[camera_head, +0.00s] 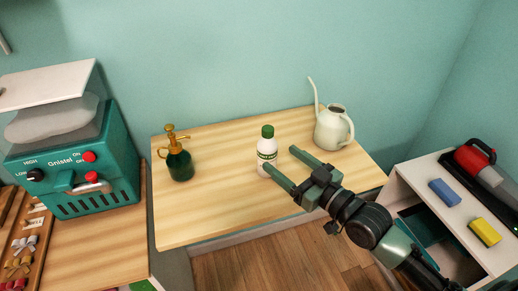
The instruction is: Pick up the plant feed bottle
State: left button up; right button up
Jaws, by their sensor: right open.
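The plant feed bottle (267,150) is white with a dark green cap and a printed label. It stands upright on the wooden table (220,215). My right gripper (280,162) comes in from the lower right. Its two fingers are spread apart, with the tips close to the bottle, one at its lower front and one to its right. I cannot tell whether a finger touches it. The gripper holds nothing. My left gripper is not in view.
A dark green spray bottle with a brass top (178,158) stands left of the bottle. A pale watering can (333,128) stands behind the right gripper. A teal machine (75,165) is at left. A white shelf (440,185) with sponges and a red handheld vacuum is at right.

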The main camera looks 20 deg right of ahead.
aim_at(274, 154)
jog(key=shift+w+a+r, duration=0.15)
jog(key=shift+w+r, duration=0.05)
jog(key=shift+w, duration=0.1)
jog(key=shift+w+a+r, duration=0.1)
jog(key=shift+w+a, duration=0.2)
jog(key=shift+w, duration=0.25)
jog(key=x, duration=0.2)
jog(key=p+x, duration=0.1)
jog(key=x, duration=0.1)
jog(key=shift+f, duration=0.25)
jog(key=shift+w+a, duration=0.2)
grip_shut()
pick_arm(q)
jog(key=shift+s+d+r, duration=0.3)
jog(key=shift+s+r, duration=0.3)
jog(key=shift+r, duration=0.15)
